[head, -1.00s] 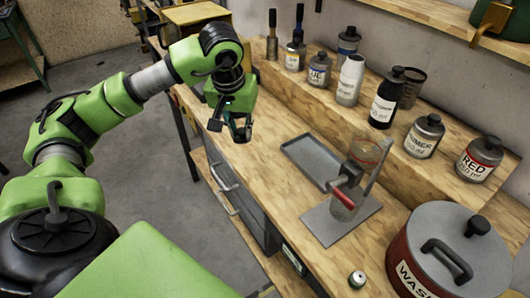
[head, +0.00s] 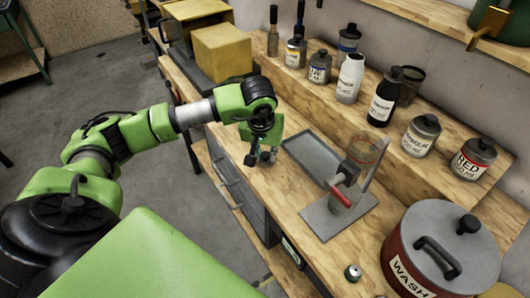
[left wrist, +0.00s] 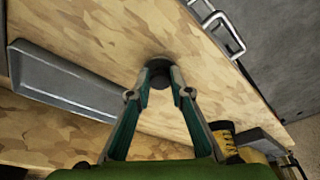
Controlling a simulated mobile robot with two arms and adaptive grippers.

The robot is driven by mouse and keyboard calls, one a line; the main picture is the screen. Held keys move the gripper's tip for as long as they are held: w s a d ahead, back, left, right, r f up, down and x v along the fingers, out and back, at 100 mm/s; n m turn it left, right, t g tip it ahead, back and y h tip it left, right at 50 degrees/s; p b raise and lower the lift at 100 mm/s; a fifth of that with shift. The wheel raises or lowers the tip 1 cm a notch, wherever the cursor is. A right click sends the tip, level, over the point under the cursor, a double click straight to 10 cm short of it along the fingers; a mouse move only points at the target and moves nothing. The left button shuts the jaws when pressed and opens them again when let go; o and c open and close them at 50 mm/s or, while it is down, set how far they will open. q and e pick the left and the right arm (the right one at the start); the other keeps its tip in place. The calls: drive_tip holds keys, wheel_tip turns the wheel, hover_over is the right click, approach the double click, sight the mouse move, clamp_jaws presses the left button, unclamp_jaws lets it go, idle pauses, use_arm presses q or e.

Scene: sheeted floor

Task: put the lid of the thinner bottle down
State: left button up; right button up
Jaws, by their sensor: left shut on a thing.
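My left gripper (head: 260,157) is low over the wooden bench, left of the grey tray. In the left wrist view its two fingers (left wrist: 158,92) are closed on a small round black lid (left wrist: 158,77), with the bench top beneath. I cannot tell whether the lid touches the wood. A white bottle (head: 350,80) with no dark cap showing stands on the raised shelf; its label is too small to read surely. A black bottle (head: 383,98) with its black cap on stands beside it. My right gripper is not in view.
The shallow grey tray (head: 313,158) lies right of the gripper. Yellow boxes (head: 222,52) stand behind. Bare wood lies around the gripper.

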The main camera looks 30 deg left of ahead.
use_arm(q)
drive_tip(key=o, duration=0.4)
drive_tip(key=shift+f, duration=0.15)
drive_tip(key=o, duration=0.4)
drive_tip(key=shift+r, duration=0.35)
drive_tip(key=b+v, duration=0.2)
drive_tip(key=v, duration=0.9)
drive_tip(key=shift+s+d+r, duration=0.1)
drive_tip(key=shift+r, duration=0.25)
